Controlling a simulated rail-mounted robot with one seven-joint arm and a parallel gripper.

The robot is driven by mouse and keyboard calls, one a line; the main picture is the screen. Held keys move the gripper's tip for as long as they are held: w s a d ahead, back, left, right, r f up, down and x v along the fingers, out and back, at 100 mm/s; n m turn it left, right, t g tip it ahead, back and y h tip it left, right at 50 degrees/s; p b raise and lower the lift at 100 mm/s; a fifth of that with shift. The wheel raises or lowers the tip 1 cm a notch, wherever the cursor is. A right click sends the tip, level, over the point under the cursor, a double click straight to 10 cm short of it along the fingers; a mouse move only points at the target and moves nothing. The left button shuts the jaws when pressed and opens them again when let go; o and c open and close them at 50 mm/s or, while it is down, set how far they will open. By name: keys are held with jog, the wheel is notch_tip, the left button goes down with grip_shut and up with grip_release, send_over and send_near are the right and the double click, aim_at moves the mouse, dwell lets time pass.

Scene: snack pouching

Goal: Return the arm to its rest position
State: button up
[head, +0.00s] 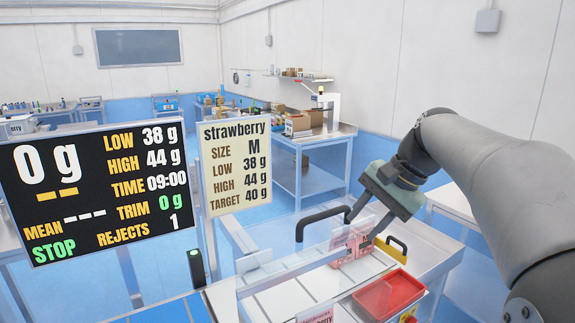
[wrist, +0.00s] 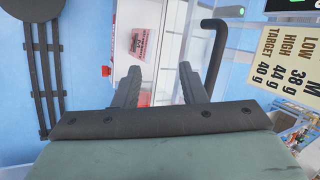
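My arm reaches in from the right side of the head view. My gripper (head: 359,230) points down and left above the white worktop. Its two dark fingers are spread apart, with nothing seen between them. The wrist view also shows my gripper (wrist: 158,68) open and empty. A pink-labelled pouch (wrist: 143,42) lies beyond the fingertips there. In the head view, pink pouches (head: 350,245) show behind and below the fingers, partly hidden by them.
A red tray (head: 385,296) sits at the worktop's front right. A black curved handle (head: 318,216) rises left of the fingers. The display (head: 95,190) reads 0 g and STOP, with a strawberry size card (head: 236,168) beside it. A steel table (head: 310,165) stands behind.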

jog(key=s+a+f+n+g+h+b, duration=0.1)
jog(key=s+f+n+h, duration=0.4)
jog(key=s+f, duration=1.7)
jog(key=a+f+n, duration=0.1)
jog(key=n, duration=0.3)
jog(key=shift+s+f, duration=0.2)
jog(key=shift+s, duration=0.1)
